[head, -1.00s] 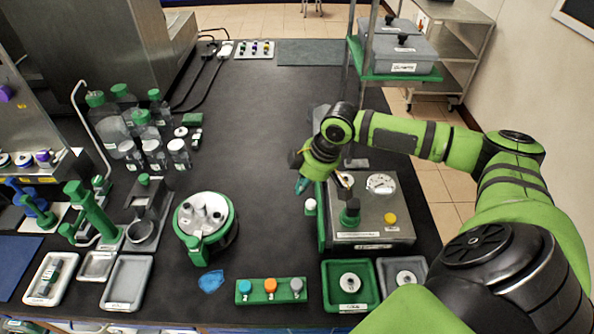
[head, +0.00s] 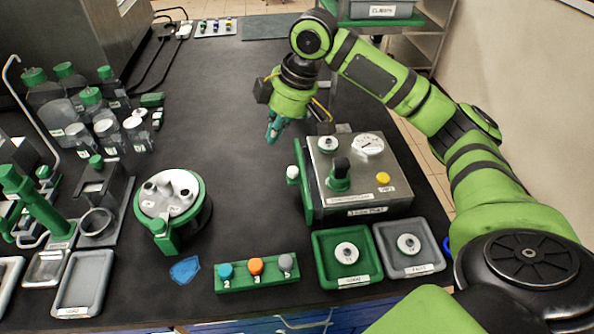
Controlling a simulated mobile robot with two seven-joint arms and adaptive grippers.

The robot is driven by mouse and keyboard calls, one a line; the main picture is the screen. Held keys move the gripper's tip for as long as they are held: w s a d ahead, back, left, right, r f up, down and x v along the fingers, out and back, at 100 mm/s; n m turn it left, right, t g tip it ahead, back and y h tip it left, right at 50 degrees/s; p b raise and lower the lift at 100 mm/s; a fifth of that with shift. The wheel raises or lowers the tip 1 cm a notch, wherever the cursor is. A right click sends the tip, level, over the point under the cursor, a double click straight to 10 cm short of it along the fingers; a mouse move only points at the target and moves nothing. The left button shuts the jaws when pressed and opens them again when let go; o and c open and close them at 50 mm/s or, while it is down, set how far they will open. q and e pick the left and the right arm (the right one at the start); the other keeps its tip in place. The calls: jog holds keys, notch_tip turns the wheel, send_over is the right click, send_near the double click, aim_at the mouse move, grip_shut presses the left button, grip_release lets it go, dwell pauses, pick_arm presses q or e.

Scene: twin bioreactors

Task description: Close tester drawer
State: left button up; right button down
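The tester (head: 362,172) is a metal box with a round gauge on top, a black-topped green handle and a yellow button. Its green drawer front (head: 304,182) stands upright along the left side. A white knob (head: 293,172) sticks out from that front to the left. The front looks close to the box; I cannot tell whether a small gap is left. My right gripper (head: 273,131) hangs above the bench, behind and left of the knob, with teal fingertips pointing down. It appears apart from the drawer and nothing shows in it. Its finger opening is unclear. My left gripper is out of view.
A green rack with coloured caps (head: 256,275), a green tray (head: 331,272) and a grey tray (head: 390,262) lie in front of the tester. A round centrifuge-like device (head: 204,213) stands to the left. The bench between it and the tester is clear.

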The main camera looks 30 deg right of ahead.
jog(key=p+x, duration=0.1)
jog(key=x, duration=0.8)
jog(key=shift+f+p, duration=0.3)
jog(key=shift+f, duration=0.15)
jog(key=s+d, duration=0.1)
jog(key=s+d+p, duration=0.1)
jog(key=shift+s+d+r, duration=0.15)
jog(key=shift+s+d, duration=0.25)
jog(key=shift+s, duration=0.05)
jog(key=shift+w, duration=0.1)
